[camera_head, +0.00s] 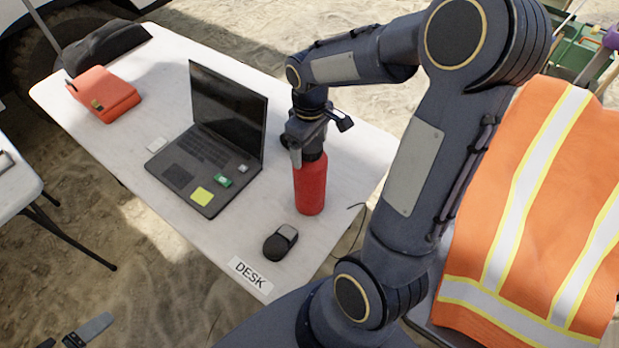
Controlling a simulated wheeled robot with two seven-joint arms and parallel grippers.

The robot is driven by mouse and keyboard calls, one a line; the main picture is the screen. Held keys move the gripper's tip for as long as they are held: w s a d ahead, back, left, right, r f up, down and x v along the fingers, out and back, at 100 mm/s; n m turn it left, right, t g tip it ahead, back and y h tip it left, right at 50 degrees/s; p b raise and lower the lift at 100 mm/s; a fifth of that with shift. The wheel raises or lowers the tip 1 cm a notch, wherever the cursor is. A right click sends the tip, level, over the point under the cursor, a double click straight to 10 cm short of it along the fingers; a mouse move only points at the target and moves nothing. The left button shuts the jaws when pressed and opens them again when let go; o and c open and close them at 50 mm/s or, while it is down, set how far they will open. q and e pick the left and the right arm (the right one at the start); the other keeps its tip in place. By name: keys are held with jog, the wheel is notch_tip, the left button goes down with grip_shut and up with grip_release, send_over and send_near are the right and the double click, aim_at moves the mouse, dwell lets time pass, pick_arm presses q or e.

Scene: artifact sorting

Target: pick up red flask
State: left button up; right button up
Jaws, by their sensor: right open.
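The red flask (311,187) stands upright on the white desk (230,235), to the right of the laptop. Its top has a dark cap, partly hidden by my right gripper. My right gripper (316,142) is open, pointing down over the top of the flask, with one finger on the left of the cap and the other up to the right. I cannot tell whether it touches the flask. Part of what looks like my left gripper (80,334) shows at the bottom left edge, away from the desk; most of it is out of frame.
An open laptop (190,165) with sticky notes stands left of the flask. A black mouse (281,243) lies in front of it, near the DESK label (250,274). An orange case (104,94) and black bag (106,46) are at the far left. An orange vest (540,220) lies right.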

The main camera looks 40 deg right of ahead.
jog(key=shift+f, duration=0.25)
grip_shut()
dwell(0.4)
